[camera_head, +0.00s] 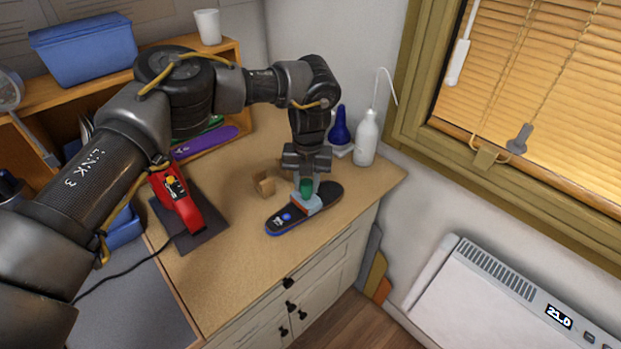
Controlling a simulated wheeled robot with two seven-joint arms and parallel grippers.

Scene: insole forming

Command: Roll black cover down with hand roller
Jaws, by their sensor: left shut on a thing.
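An insole with a black cover (328,194) and a blue edge lies on the wooden worktop (250,265). My left gripper (306,180) comes down over its middle, shut on the green handle of the hand roller (306,188). A pale blue-grey part (308,203) below the handle is at the cover's surface; whether it presses on the cover I cannot tell. The fingertips are partly hidden by the gripper body. My right gripper is not in view.
A small wooden block (264,184) stands left of the insole. A red tool (176,200) rests on a dark mat at the left. A white wash bottle (367,140) and a blue bottle (339,127) stand behind. The worktop in front is clear.

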